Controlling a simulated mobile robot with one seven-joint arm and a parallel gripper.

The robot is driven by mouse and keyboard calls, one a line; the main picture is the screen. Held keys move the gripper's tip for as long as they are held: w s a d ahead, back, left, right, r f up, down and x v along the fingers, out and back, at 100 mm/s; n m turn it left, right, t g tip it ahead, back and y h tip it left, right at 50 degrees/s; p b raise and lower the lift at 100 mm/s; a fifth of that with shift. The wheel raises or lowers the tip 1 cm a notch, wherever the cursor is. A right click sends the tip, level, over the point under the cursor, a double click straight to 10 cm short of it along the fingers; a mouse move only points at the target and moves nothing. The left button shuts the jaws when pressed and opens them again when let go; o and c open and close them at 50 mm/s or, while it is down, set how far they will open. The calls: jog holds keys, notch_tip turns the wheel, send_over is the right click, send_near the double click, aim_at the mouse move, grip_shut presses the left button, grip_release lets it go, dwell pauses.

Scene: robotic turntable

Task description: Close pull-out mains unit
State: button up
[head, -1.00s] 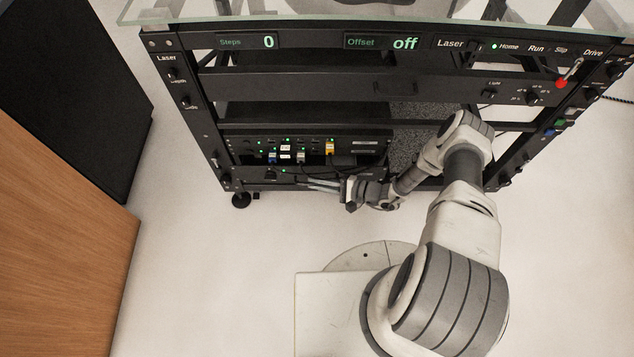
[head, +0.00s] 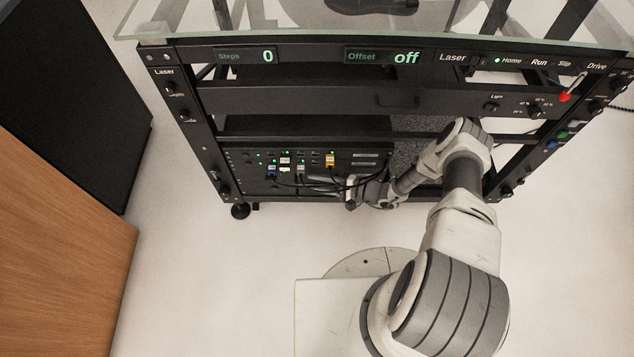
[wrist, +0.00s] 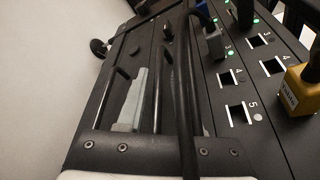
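The low cabled unit in the rack, which I take to be the mains unit (head: 240,172), has a black front with green lights, small sockets and plugged cables. I cannot tell from above how far it stands out. My gripper (head: 325,180) is at its front, right of centre, pointing left, with cables crossing near its fingers. The wrist view shows a dark panel (wrist: 225,78) close by with numbered sockets, a yellow plug (wrist: 302,90) and a black cable across the view. A grey finger-like piece (wrist: 133,100) lies beside thin dark bars. Whether the fingers touch anything is unclear.
The black rack (head: 205,150) has a glass top, a display panel and a red-tipped lever (head: 566,96) at right. A wooden cabinet (head: 60,250) and a dark one (head: 70,110) stand at left. Pale floor (head: 200,290) is clear between them and my base.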

jog(key=shift+r, duration=0.15)
dwell(0.3)
jog(key=p+v, duration=0.3)
jog(key=v, duration=1.4)
jog(key=shift+d+p, duration=0.15)
jog(key=shift+p, duration=0.15)
jog(key=shift+s, duration=0.25)
